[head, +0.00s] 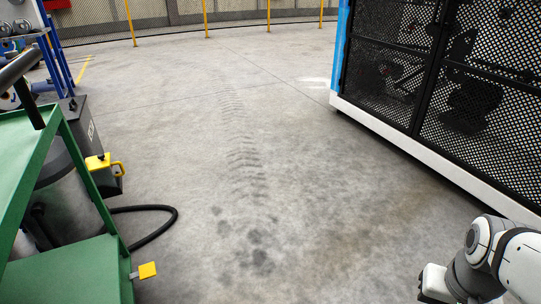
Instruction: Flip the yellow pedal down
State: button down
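A small square yellow pedal (147,270) sticks out to the right from the lower edge of the green cart (65,270) at the lower left. A short grey bracket joins it to the cart. I cannot tell from this view whether it is up or down. Nothing touches it. My white and grey arm comes in at the lower right corner, and my gripper (432,284) is at its left end, far to the right of the pedal across open floor. Its fingers are not clear enough to tell open from shut.
A dark grey machine (95,135) with a yellow handle (103,164) stands behind the cart. A black hose (160,230) loops onto the floor. A mesh-sided cabinet (440,90) stands at the right. Yellow posts (206,18) line the back. The middle floor is clear.

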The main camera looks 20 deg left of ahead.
aim_at(148, 270)
jog(key=i, duration=2.05)
jog(key=u, duration=4)
jog(key=i, duration=1)
